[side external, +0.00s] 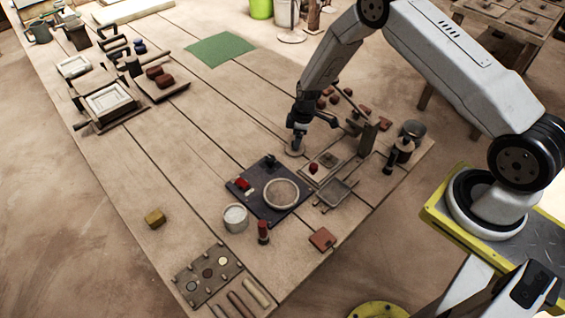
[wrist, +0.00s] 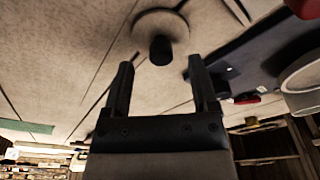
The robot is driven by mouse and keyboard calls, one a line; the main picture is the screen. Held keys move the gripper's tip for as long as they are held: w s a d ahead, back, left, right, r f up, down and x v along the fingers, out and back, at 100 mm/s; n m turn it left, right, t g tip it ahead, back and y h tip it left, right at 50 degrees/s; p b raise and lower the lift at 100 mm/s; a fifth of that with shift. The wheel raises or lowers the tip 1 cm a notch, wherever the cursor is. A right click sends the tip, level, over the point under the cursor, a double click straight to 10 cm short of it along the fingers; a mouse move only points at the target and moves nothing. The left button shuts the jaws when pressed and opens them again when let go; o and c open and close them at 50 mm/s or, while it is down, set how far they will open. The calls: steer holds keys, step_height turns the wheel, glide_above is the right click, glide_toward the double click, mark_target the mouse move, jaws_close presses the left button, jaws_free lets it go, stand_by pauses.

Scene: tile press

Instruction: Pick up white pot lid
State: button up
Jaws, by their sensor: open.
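A round pale lid (wrist: 150,22) with a dark knob (wrist: 161,50) lies on the wooden table in the wrist view. In the side external view the pale disc of the lid (side external: 291,149) shows just below my gripper (side external: 298,137). In the wrist view my gripper (wrist: 160,68) is open and empty, with one finger on each side of the knob's line and the knob just beyond the fingertips. I cannot tell how much height separates them. A small white pot (side external: 235,219) stands near the dark mat, to the lower left of the lid.
A dark mat (side external: 249,207) with a round pale dish (side external: 282,194) and a red item (side external: 243,184) lies in front of the lid. A wooden board (side external: 325,163) and a press-like wooden stand (side external: 368,132) are close on the right. The table left of the lid is clear.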

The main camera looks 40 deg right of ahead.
steer(key=shift+w+a+f, duration=0.1)
steer(key=shift+a+f, duration=0.1)
steer(key=shift+f, duration=1.25)
jaws_close()
